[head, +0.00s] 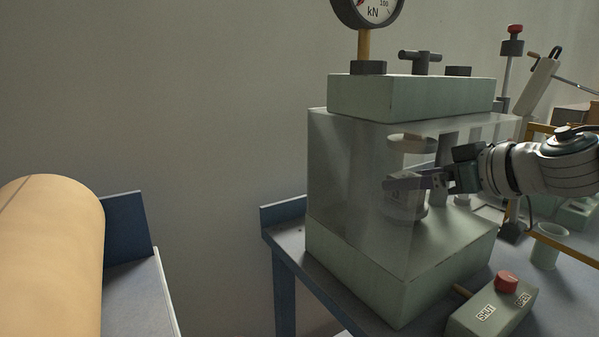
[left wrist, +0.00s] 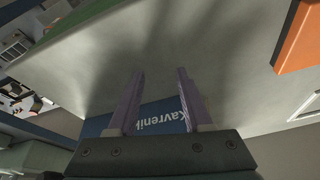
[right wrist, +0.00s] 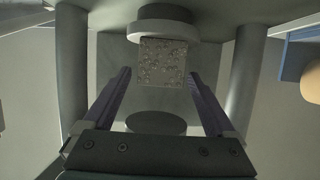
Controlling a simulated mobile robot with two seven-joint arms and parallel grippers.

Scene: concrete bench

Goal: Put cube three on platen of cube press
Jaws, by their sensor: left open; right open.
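The cube press (head: 400,97) stands on the blue bench with a clear guard around its chamber. A grey speckled concrete cube (right wrist: 163,62) sits against the pale round lower platen (right wrist: 160,30) in the right wrist view, which looks upside down. I cannot read a number on it. In the head view the cube (head: 402,206) is partly hidden by my right gripper (head: 388,183). That gripper (right wrist: 157,82) is open inside the chamber, its fingers apart with the cube just beyond the tips. My left gripper (left wrist: 160,72) is open and empty; it is outside the head view.
A control box (head: 490,308) with a red button stands at the front right. A dial gauge (head: 367,10) tops the press. The upper platen (right wrist: 157,122) is above the cube. A tan cylinder (head: 50,265) stands left. A blue Kavrenik label (left wrist: 160,117) is near my left gripper.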

